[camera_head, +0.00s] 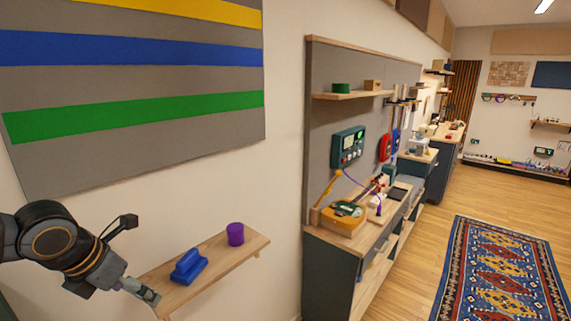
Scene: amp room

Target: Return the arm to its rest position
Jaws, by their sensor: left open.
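My left arm comes in from the lower left, and its gripper (142,291) is at the near left end of a wooden wall shelf (222,262). The gripper is open, with nothing seen between its fingers. A blue block-like object with a raised top (189,266) sits on the shelf, a little to the right of the gripper and apart from it. A purple cup-like cylinder (235,234) stands upright farther along the shelf. My right gripper is not in view.
A grey wall panel with coloured stripes (130,60) hangs above the shelf. A workbench (333,248) with a yellow-topped device (343,217) stands to the right. A patterned rug (500,272) lies on the wooden floor, which is otherwise clear there.

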